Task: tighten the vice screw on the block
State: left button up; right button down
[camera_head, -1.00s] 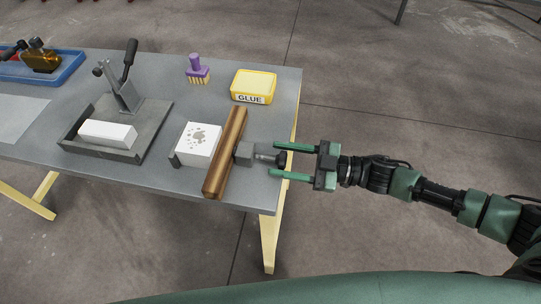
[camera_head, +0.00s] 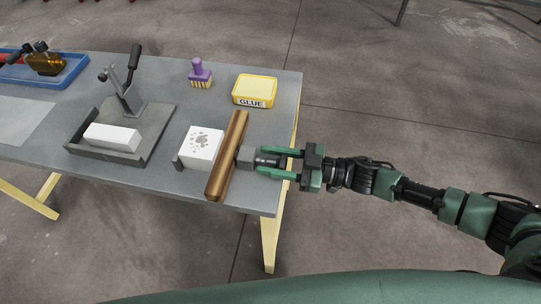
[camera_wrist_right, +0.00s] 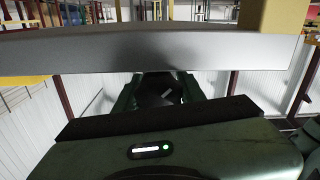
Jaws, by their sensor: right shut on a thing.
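The white block (camera_head: 201,147) with grey blotches on its top sits between a small grey jaw plate (camera_head: 178,162) on its left and the long brown bar (camera_head: 227,160) on its right. The vice screw (camera_head: 266,158) is a dark shaft coming out of a grey housing (camera_head: 246,157) right of the bar, at the table's right edge. My right gripper (camera_head: 277,164) is shut on the screw's outer end, its green fingers on either side. In the right wrist view the dark screw knob (camera_wrist_right: 160,90) shows between the fingers, below the table edge. My left gripper is not in view.
A grey press tray (camera_head: 140,157) with a plain white block (camera_head: 112,135) and a lever stands to the left. A purple brush (camera_head: 199,75) and a yellow glue box (camera_head: 255,91) lie behind. A blue tray (camera_head: 65,79) is at the far left. Open floor lies right of the table.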

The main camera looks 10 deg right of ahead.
jog(key=shift+r+m+p, duration=0.3)
jog(key=shift+m+p, duration=0.2)
jog(key=shift+m, duration=0.3)
jog(key=shift+w+f+m+p, duration=0.1)
jog(key=shift+f+m+p, duration=0.2)
jog(key=shift+m, duration=0.7)
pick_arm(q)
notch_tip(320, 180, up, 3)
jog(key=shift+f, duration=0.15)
pick_arm(e)
jog(key=c, duration=1.1)
grip_release()
jog(key=shift+d, duration=0.1)
pick_arm(q)
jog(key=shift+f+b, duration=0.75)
jog(key=shift+b, duration=0.05)
pick_arm(e)
jog(key=v, duration=0.7)
jog(key=shift+d, duration=0.35)
